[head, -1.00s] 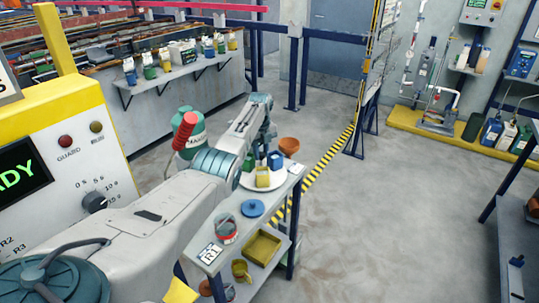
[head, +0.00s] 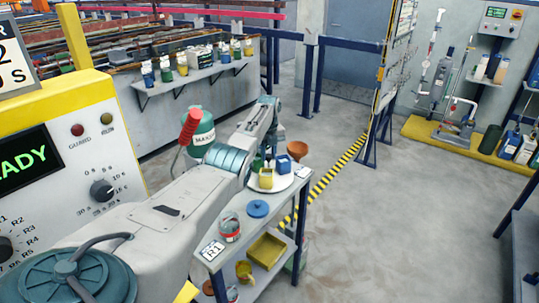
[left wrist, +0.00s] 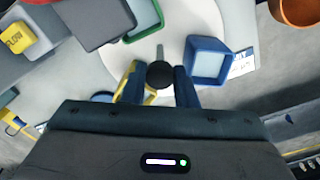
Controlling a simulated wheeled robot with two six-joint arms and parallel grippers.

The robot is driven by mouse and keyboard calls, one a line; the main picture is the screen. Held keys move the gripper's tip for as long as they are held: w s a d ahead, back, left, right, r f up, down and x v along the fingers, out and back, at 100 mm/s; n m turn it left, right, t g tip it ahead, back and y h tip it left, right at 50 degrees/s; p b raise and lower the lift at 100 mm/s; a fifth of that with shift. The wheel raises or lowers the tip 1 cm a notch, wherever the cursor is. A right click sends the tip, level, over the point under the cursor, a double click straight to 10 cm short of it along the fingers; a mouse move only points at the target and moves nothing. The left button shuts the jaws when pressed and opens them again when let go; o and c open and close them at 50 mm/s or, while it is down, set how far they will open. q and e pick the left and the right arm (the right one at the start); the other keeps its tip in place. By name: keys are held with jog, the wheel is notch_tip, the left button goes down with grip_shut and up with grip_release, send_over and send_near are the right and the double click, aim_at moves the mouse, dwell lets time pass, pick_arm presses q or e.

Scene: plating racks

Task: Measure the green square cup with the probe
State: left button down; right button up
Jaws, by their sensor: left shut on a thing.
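The green square cup (left wrist: 143,16) shows at the top of the left wrist view, pale inside, standing on a round white plate (left wrist: 180,22). In the head view it is mostly hidden behind my left arm. A blue square cup (left wrist: 208,62) and a yellow square cup (left wrist: 127,90) stand on the same plate; they also show in the head view, blue (head: 284,163) and yellow (head: 266,180). My left gripper (left wrist: 166,82) is shut on the probe (left wrist: 160,74), which has a dark round head and a thin grey rod. The rod points toward the green cup; its height is unclear. My right gripper is not in view.
The small table also carries a blue lid (head: 258,208), a red-banded jar (head: 229,229) and an R1 card (head: 212,250). A yellow tray (head: 268,249) is lower down. An orange bowl (head: 297,149) is behind the plate. Open floor lies right.

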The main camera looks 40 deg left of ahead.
pick_arm(q)
jog(key=c, duration=1.1)
grip_release()
jog(key=shift+r, duration=0.15)
jog(key=shift+c, duration=0.2)
notch_tip(320, 180, up, 11)
jog(key=b, duration=0.2)
jog(key=shift+b, duration=0.35)
